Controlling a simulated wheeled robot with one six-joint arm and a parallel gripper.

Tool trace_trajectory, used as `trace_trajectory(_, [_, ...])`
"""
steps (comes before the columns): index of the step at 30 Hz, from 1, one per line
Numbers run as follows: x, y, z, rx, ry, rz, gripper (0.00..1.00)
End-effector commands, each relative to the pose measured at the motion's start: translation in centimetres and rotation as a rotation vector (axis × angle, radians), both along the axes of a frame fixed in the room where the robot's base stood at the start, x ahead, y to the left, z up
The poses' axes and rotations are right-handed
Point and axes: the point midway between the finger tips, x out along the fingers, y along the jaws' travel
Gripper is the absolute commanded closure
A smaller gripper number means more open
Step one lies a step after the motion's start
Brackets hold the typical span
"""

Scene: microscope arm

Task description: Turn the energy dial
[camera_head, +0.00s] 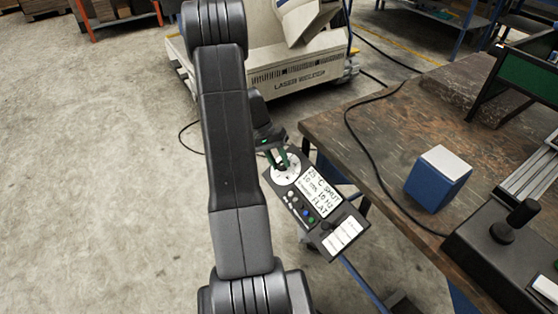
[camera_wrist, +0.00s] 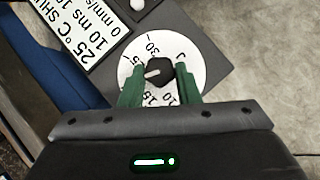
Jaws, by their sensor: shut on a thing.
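The energy dial is a black knob (camera_wrist: 159,71) on a round white scale plate (camera_wrist: 178,48) with printed numbers. It sits at the upper left end of a dark control panel (camera_head: 325,243); the white scale also shows in the head view (camera_head: 288,179). My gripper (camera_wrist: 160,85) has green fingers on both sides of the knob, shut on it. The knob's white pointer mark faces left in the wrist view. The fingertips hide part of the scale's lower edge. In the head view my gripper (camera_head: 281,160) reaches the dial from above, and the fingers partly cover the knob.
The panel carries a white text display (camera_head: 319,186) and small coloured buttons (camera_head: 306,213). A wooden table (camera_head: 420,120) stands to the right with a blue and white box (camera_head: 437,178) and a joystick unit (camera_head: 505,232). A black cable crosses the tabletop. A laser cabinet (camera_head: 300,70) stands behind.

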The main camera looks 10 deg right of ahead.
Motion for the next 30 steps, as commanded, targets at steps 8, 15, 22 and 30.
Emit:
trace_trajectory(8, [0.1,0.0,0.1,-0.001,-0.003,0.000,0.53])
trace_trajectory(15, [0.0,0.0,0.0,0.000,-0.002,-0.001,0.49])
trace_trajectory(22, [0.6,0.5,1.3,0.000,-0.005,0.000,0.49])
trace_trajectory(30, [2.8,2.4,6.5,0.000,-0.007,0.001,0.49])
